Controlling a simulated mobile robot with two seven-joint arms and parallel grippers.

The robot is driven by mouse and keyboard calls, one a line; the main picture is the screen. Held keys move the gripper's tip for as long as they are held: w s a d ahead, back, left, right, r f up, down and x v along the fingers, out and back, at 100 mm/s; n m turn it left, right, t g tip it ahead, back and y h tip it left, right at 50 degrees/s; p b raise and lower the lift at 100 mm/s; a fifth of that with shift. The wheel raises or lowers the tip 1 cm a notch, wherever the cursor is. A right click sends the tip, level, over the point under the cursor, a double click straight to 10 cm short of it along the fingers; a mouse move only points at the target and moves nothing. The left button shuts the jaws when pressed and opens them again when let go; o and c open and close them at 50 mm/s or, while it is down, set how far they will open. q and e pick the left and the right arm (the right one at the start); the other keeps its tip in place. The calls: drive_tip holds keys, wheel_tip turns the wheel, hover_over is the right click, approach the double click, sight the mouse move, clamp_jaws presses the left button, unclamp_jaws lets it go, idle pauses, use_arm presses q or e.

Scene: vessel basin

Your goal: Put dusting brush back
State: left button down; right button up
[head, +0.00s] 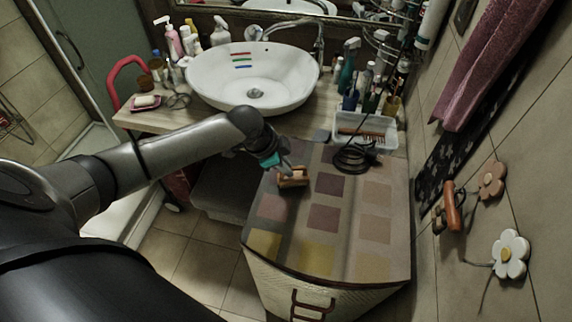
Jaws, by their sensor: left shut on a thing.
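My left gripper (284,170) reaches in from the left over the patterned lid of the hamper. It is shut on a small brown wooden object, which looks like the dusting brush (293,179), at the lid's left side near the back edge. I cannot tell whether the brush still touches the lid. Part of it is hidden by the fingers. My right gripper is not in view.
The hamper lid (325,217) is mostly clear, with a coiled black cable (355,157) at its back. A white tray (366,133) stands behind, near the basin (254,75). Flower hooks (510,254) and a brown-handled item (453,206) are on the right wall.

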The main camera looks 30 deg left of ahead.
use_arm(q)
drive_tip(key=c, duration=0.9)
unclamp_jaws()
drive_tip(key=shift+f, duration=0.1)
drive_tip(key=shift+r, duration=0.35)
drive_tip(key=p+v, duration=0.1)
drive_tip(key=v, duration=1)
drive_tip(key=shift+s+a+r, duration=0.1)
drive_tip(key=shift+s+r, duration=0.1)
drive_tip(key=shift+r, duration=0.05)
